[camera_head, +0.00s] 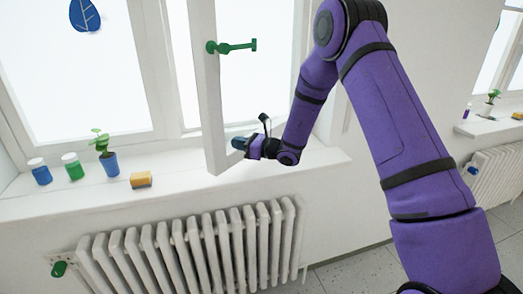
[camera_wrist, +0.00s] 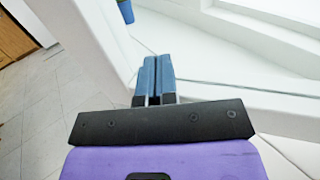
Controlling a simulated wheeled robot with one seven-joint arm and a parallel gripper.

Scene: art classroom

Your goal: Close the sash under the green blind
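The white window sash (camera_head: 207,110) stands swung open into the room, with a green handle (camera_head: 232,47) on its upright edge. No green blind shows in either view. My gripper (camera_head: 238,143) is beside the sash's lower part, to the right of its upright, just above the sill. In the wrist view my gripper's blue fingers (camera_wrist: 152,77) are together with nothing visible between them. The sash's white frame (camera_wrist: 92,35) runs close by on their left. Whether the fingertips touch the sash is unclear.
On the sill (camera_head: 325,160) stand a blue jar (camera_head: 41,174), a green jar (camera_head: 73,168), a plant in a blue pot (camera_head: 109,163) and a yellow sponge (camera_head: 141,180). A white radiator (camera_head: 190,250) is below. Another window with a sill is at right.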

